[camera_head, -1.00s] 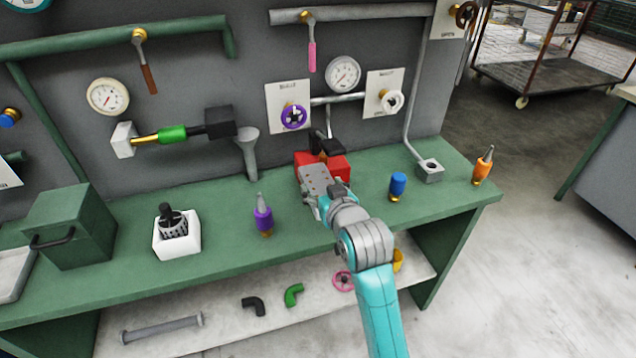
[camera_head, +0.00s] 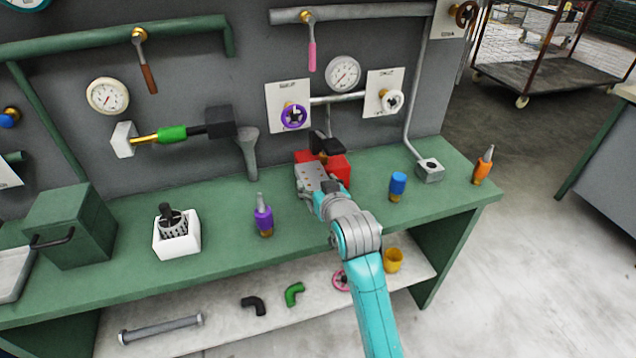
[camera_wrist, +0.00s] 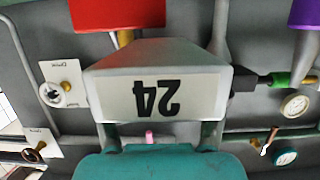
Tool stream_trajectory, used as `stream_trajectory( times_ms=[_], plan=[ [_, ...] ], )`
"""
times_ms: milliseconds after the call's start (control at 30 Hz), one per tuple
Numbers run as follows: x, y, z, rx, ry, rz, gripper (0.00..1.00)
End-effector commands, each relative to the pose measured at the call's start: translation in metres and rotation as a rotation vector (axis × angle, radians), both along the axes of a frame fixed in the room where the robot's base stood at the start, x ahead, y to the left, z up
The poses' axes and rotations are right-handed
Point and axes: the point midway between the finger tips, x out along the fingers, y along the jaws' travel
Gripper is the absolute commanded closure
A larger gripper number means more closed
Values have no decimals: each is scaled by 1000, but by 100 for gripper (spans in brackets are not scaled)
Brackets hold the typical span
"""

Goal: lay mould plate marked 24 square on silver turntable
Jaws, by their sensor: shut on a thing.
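The mould plate marked 24 (camera_wrist: 110,95) fills the middle of the wrist view. It is pale grey with black digits that read upside down there. My gripper (camera_wrist: 160,137) is shut on it, with grey parts showing at its lower edge. In the head view my gripper (camera_head: 322,191) is over the back of the green bench, close to a red block. A light grey piece with dark holes at its tip seems to be the plate, partly hidden by my arm. I cannot make out the silver turntable in either view.
The red block (camera_head: 338,166) stands beside my gripper. Pipes and valve wheels line the wall behind.

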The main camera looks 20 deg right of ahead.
Motion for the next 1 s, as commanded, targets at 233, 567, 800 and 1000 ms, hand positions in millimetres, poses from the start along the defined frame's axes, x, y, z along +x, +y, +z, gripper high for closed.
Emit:
stream_trajectory(
  times_ms=[233, 567, 800, 1000],
  plan=[
    [0, 0, -4, 0, -2, 0, 90],
    [0, 0, -6, 0, 1, 0, 3],
    [0, 0, -3, 0, 0, 0, 3],
    [-13, 0, 10, 0, 0, 0, 3]
  ],
)
